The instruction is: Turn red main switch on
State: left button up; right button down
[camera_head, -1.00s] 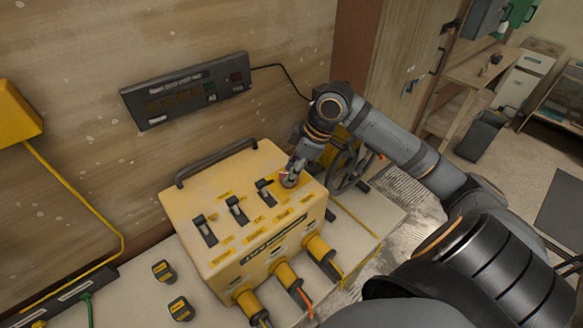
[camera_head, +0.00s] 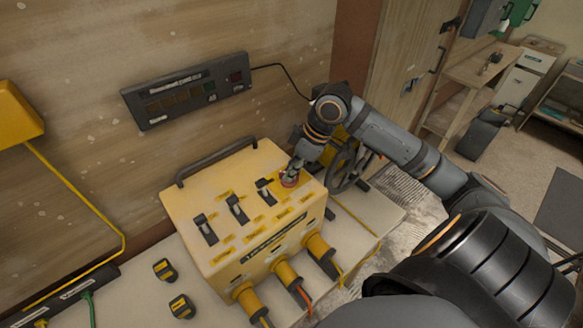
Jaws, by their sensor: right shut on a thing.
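The red main switch (camera_head: 289,180) is a small round red knob at the right end of the top of the yellow power box (camera_head: 185,212). My right gripper (camera_head: 293,172) reaches down to it from the upper right and is shut on it. The fingers hide part of the knob, so its turned position cannot be read. Several black lever switches (camera_head: 236,209) stand in a row to the left of the knob. My left gripper is not in view.
A dark panel (camera_head: 190,92) with small coloured buttons hangs on the wall behind the box. Thick plugs with cables (camera_head: 287,274) stick out of the box's front. Two small black-and-yellow blocks (camera_head: 164,270) lie on the bench (camera_head: 140,297) at left.

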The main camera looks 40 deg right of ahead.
jog(key=shift+s+a+r+m+h+p, duration=0.15)
jog(key=shift+m+h+p, duration=0.25)
jog(key=shift+m+p, duration=0.55)
jog(key=shift+m+t+p, duration=0.4)
jog(key=shift+m+p, duration=0.05)
jog(key=shift+m, duration=0.5)
jog(key=m+h, duration=0.1)
jog(key=m, duration=0.1)
jog(key=m+p, duration=0.1)
jog(key=shift+a+m+t+h+p, duration=0.15)
jog(key=shift+m+t+h+p, duration=0.15)
jog(key=shift+m+h, duration=0.1)
jog(key=m+h+p, duration=0.1)
jog(key=m, duration=0.2)
jog(key=shift+a+m, duration=0.1)
jog(key=shift+m, duration=0.2)
jog(key=m+h+p, duration=0.1)
jog(key=m, duration=0.1)
jog(key=shift+m, duration=0.3)
jog(key=shift+m+g+h, duration=0.5)
jog(key=shift+m+h, duration=0.4)
jog(key=shift+m, duration=0.8)
jog(key=c, duration=1.3)
grip_release()
jog(key=shift+c, duration=0.2)
